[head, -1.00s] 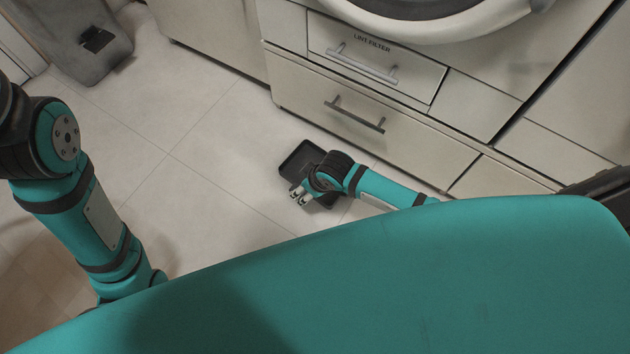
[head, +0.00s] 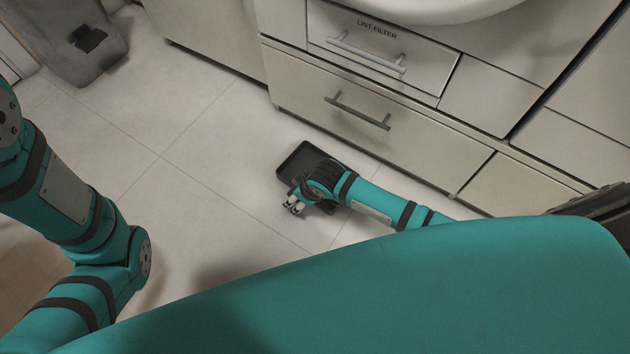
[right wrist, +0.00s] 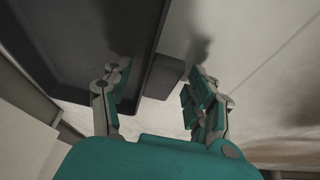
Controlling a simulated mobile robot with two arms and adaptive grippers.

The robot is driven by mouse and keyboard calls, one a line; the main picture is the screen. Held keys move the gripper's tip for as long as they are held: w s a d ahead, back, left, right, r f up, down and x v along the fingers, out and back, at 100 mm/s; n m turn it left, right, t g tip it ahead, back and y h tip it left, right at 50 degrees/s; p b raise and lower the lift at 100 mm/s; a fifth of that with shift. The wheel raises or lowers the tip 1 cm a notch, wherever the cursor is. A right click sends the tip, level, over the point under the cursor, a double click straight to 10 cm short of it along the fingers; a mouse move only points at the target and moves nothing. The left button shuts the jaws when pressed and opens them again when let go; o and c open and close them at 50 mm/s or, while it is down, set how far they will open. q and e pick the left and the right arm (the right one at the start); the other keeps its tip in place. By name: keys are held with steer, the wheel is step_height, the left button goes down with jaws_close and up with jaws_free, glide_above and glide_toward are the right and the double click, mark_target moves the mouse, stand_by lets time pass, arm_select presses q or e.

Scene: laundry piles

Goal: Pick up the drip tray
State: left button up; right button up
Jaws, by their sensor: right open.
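The drip tray (head: 298,160) is a dark, shallow rectangular tray on the floor in front of the machine's lower drawer. In the head view my right gripper (head: 291,207) is over its near side and hides part of it. In the right wrist view the tray (right wrist: 75,50) fills the upper left, with a short dark tab (right wrist: 165,78) on its edge. My right gripper (right wrist: 160,92) is open, with one finger over the tray's edge and the other over the floor, the tab between them. Contact cannot be told. My left arm is at the left; its gripper is out of view.
The white machine has a lint filter drawer (head: 372,50) and a lower drawer (head: 352,112) with bar handles, just beyond the tray. A grey bin-like object (head: 75,40) stands at the far left. The tiled floor (head: 190,180) left of the tray is clear.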

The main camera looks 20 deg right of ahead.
steer(key=shift+c, duration=0.3)
steer(key=c, duration=1.1)
jaws_close()
steer(key=shift+r, duration=0.15)
